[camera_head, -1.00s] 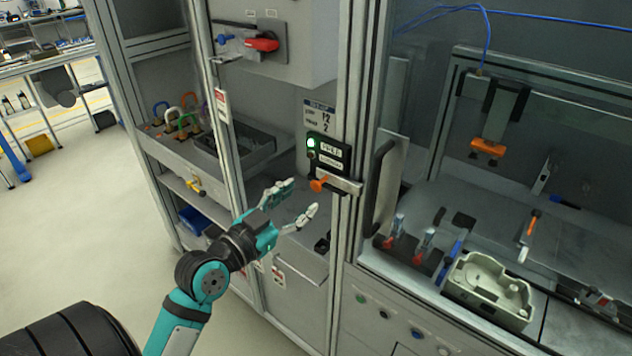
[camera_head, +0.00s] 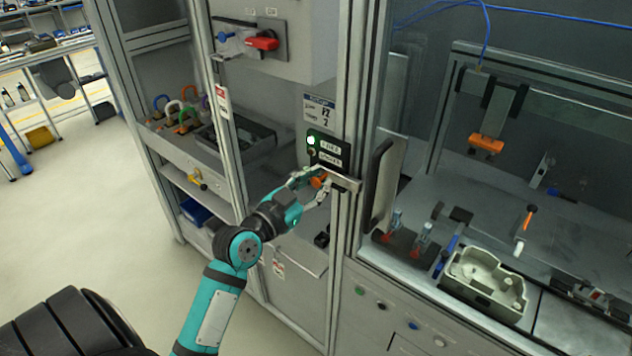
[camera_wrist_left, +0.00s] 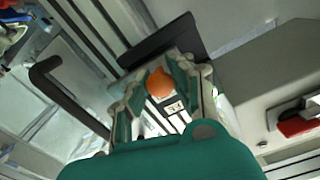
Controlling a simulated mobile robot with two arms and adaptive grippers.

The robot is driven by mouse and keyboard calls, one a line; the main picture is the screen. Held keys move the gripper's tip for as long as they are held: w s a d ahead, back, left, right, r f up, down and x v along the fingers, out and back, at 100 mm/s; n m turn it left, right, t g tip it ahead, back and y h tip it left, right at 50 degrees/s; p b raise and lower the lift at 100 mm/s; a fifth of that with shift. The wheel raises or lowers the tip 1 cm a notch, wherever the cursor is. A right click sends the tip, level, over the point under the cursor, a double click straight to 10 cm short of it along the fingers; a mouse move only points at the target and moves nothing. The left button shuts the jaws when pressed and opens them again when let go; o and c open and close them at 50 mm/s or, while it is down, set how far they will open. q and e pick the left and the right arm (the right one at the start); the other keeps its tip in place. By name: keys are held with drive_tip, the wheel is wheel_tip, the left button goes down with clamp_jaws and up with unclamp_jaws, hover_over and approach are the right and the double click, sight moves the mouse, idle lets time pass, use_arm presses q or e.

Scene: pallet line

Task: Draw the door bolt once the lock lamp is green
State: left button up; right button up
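In the left wrist view the knob (camera_wrist_left: 160,84) sits between the two teal fingers, close to both. I cannot tell whether they press on it. The fingers partly hide the knob in the head view. My right gripper is not in view.
A red-handled switch (camera_head: 262,41) is on the box above left. A dark door handle (camera_head: 380,185) stands right of the bolt. Inside the right cell are a pale housing (camera_head: 487,285) and several tools. The floor at left is clear.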

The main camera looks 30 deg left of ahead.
use_arm(q)
clamp_jaws()
drive_tip(key=shift+a, duration=0.1)
drive_tip(key=shift+a+f+b, duration=0.15)
drive_tip(key=shift+a+b, duration=0.15)
drive_tip(key=shift+b, duration=0.05)
drive_tip(key=a, duration=0.1)
drive_tip(key=a+b, duration=0.1)
drive_tip(key=a, duration=0.1)
drive_tip(key=shift+w+a, duration=0.15)
drive_tip(key=shift+w, duration=0.1)
